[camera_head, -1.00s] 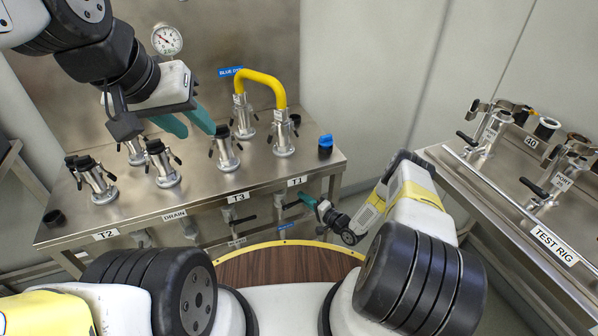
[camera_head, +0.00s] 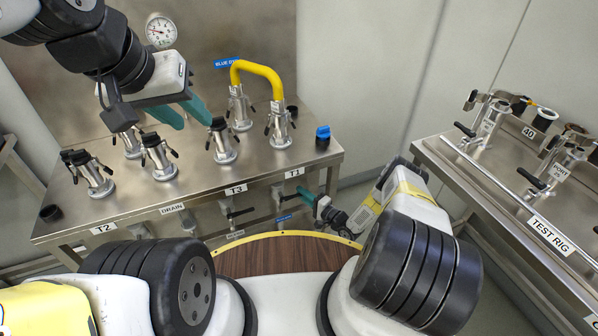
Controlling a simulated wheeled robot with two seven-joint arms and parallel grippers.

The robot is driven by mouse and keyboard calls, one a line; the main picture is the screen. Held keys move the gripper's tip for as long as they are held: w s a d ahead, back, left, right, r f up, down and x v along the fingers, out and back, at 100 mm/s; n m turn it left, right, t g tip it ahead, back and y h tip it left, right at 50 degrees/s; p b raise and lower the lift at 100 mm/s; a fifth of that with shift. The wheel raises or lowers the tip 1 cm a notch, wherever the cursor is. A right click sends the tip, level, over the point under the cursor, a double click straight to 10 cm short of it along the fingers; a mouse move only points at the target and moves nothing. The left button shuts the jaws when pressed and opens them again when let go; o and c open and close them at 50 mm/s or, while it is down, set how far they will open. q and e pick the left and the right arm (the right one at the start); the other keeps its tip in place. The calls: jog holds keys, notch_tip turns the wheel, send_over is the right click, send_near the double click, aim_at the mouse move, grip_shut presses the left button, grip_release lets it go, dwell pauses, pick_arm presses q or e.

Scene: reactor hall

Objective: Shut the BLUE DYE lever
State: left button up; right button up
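A small blue label (camera_head: 284,218), too small to read, sits under the bench front below the T1 sign (camera_head: 295,173). Just above it, a dark valve lever (camera_head: 288,207) is partly hidden. My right gripper (camera_head: 304,194) has its teal fingers beside this lever; I cannot tell whether they touch it or how far they are apart. My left gripper (camera_head: 195,124) is open and empty above the bench top, left of the yellow hose.
The steel bench (camera_head: 130,208) carries several capped ports and a blue-topped cap (camera_head: 323,132). Another dark lever (camera_head: 238,212) hangs under the T3 sign (camera_head: 236,189). The TEST RIG table (camera_head: 480,178) stands at right. A pressure gauge (camera_head: 161,31) is at the back.

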jog(key=o, duration=0.4)
jog(key=shift+c, duration=0.2)
jog(key=shift+s, duration=0.1)
jog(key=v, duration=0.7)
jog(key=shift+s+d, duration=0.2)
jog(key=shift+s, duration=0.1)
jog(key=shift+f, duration=0.1)
